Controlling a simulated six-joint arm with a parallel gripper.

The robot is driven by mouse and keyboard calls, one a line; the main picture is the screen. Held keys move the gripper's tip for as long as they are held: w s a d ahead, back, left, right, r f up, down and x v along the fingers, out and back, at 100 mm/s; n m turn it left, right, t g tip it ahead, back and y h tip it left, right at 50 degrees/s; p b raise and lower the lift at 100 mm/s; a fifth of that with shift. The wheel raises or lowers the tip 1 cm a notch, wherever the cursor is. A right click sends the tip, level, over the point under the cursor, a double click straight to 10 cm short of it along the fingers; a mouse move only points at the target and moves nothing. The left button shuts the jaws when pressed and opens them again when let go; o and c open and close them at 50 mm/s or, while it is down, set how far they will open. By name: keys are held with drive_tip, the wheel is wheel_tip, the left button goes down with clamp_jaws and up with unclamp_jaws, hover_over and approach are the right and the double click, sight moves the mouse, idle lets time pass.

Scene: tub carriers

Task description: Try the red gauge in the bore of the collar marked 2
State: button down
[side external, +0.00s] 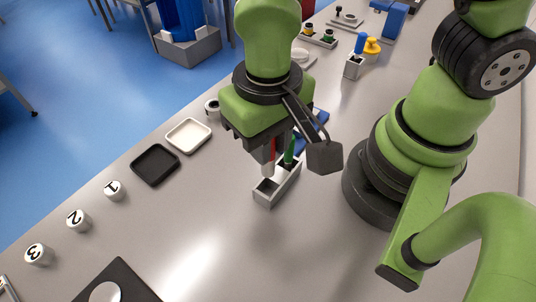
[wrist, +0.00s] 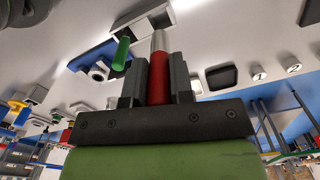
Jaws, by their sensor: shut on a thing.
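My gripper (side external: 268,150) is shut on the red gauge (wrist: 160,80), which points down with its silver tip showing. In the side view the red gauge (side external: 272,151) is upright at the grey two-cell rack (side external: 264,201); its tip is over or just at the near cell, and I cannot tell if it is clear of the rim. A green gauge (side external: 289,151) stands in the other cell and shows in the wrist view (wrist: 121,54). The collar marked 2 (side external: 78,220) stands at the left, between collar 1 (side external: 115,190) and collar 3 (side external: 40,254).
A dark plate with a pale disc (side external: 106,292) lies at the front. Blue pieces (side external: 312,128) lie behind the rack. The table between rack and front plate is clear.

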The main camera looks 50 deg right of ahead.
wheel_tip(320, 180, up, 2)
drive_tip(key=shift+w+r, duration=0.1)
drive_tip(key=w+d, duration=0.2)
drive_tip(key=d, duration=0.7)
drive_tip(key=w+d, duration=0.3)
drive_tip(key=d, duration=0.6)
drive_tip(key=shift+s+a+f, duration=0.1)
drive_tip(key=shift+a+f, duration=0.05)
drive_tip(key=shift+f, duration=1.25)
drive_tip(key=shift+a+f, duration=0.15)
drive_tip(key=shift+f, duration=1.25)
drive_tip(key=shift+f, duration=0.3)
drive_tip(key=shift+r, duration=0.15)
drive_tip(key=shift+r, duration=1.35)
